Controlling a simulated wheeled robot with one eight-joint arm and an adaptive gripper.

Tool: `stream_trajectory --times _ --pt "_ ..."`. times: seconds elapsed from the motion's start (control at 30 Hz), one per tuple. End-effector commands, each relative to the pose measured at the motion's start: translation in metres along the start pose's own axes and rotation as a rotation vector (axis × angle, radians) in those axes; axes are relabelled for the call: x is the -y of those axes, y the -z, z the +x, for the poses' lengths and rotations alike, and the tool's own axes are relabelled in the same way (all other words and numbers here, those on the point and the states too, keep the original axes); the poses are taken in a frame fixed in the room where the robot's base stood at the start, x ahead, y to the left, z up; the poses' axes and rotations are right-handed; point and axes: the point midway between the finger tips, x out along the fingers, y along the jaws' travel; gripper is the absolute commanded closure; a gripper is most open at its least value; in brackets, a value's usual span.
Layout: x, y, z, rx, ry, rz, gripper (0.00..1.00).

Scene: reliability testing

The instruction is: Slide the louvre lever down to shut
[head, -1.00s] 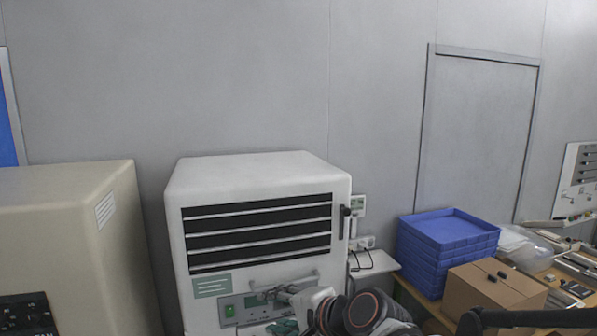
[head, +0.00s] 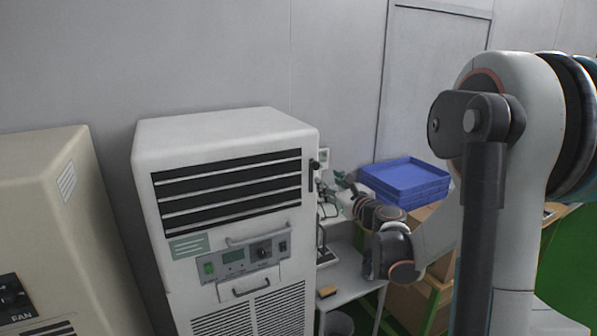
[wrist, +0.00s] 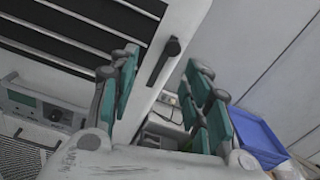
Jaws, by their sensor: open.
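The white cabinet (head: 215,135) has a louvre (head: 232,188) of dark gaps between pale slats. Its small black lever (head: 315,165) is at the upper end of a narrow dark slot by the front's right edge. The lever also shows in the wrist view (wrist: 172,46), between the fingers in the picture and beyond their tips. My gripper (head: 336,184) is beside the cabinet's right edge, a little below and right of the lever. In the wrist view my gripper (wrist: 162,66) has its teal-padded fingers wide apart with nothing between them. No contact with the lever is visible.
A control panel (head: 240,260) with a bar handle is below the louvre. A beige cabinet (head: 45,220) stands at left. Stacked blue trays (head: 405,177) and cardboard boxes are at right behind my arm. A small shelf (head: 350,275) is beside the white cabinet.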

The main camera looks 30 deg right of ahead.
Motion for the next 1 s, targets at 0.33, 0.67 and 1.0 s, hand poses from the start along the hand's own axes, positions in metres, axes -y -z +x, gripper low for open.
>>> stream_trajectory --times 0.33,0.67,1.0 --pt "0.023 0.007 0.023 0.011 0.036 0.061 0.56" --pt "0.024 0.006 0.087 0.011 0.034 0.059 0.56" --pt "0.026 0.006 0.132 0.010 0.035 0.058 0.56"
